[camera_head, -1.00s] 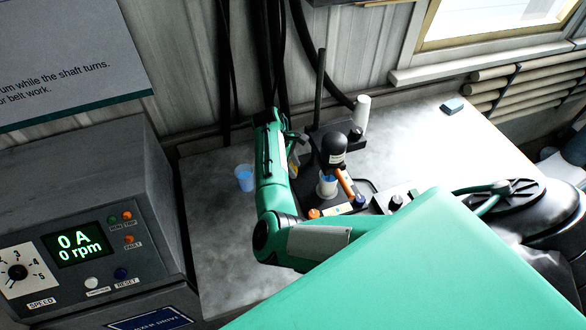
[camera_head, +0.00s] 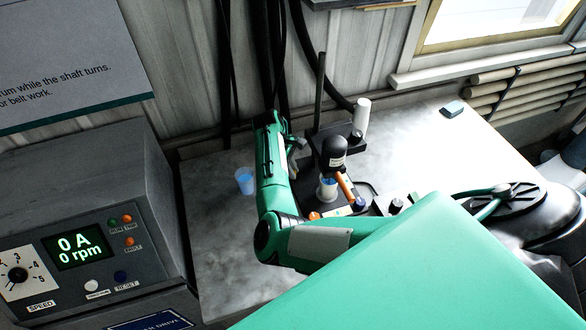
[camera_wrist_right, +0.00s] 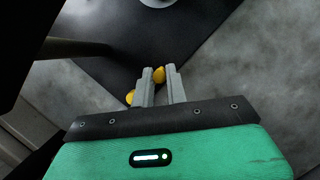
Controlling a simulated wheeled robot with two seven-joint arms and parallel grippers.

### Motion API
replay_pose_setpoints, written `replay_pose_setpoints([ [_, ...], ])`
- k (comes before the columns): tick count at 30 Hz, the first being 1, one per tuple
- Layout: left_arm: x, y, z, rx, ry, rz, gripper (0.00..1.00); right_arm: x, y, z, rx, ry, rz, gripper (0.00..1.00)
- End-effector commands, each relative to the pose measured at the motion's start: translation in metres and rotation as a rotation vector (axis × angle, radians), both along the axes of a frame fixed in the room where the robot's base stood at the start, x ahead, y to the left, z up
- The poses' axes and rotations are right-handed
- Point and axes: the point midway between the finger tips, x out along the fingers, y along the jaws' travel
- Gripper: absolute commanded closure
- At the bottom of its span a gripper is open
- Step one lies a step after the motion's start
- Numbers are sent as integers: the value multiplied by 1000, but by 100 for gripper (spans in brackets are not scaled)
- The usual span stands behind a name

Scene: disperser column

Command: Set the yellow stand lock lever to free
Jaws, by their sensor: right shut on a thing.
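The disperser stand, with its upright rod (camera_head: 320,90) and dark motor head (camera_head: 333,151), stands on the bench at the back. A cup (camera_head: 327,188) sits under the head. My right gripper (camera_head: 299,146) is just left of the stand. In the right wrist view, its grey fingers (camera_wrist_right: 162,82) are shut on the yellow lock lever (camera_wrist_right: 159,74). One yellow end shows between the fingertips and another yellow part (camera_wrist_right: 130,97) shows outside the left finger. The middle is hidden by that finger. The lever is not clearly visible in the head view. My left gripper is out of view.
A blue cup (camera_head: 244,180) stands left of my right arm. The control box (camera_head: 75,200) at the left reads 0 A and 0 rpm. A white cylinder (camera_head: 361,114) stands behind the head.

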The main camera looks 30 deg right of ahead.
Motion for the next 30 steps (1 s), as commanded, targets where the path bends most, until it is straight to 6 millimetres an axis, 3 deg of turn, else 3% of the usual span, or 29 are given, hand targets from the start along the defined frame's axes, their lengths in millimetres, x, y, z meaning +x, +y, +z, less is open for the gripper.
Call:
replay_pose_setpoints([
  [30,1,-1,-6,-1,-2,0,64,35,27,-1,1,1,-894,100],
])
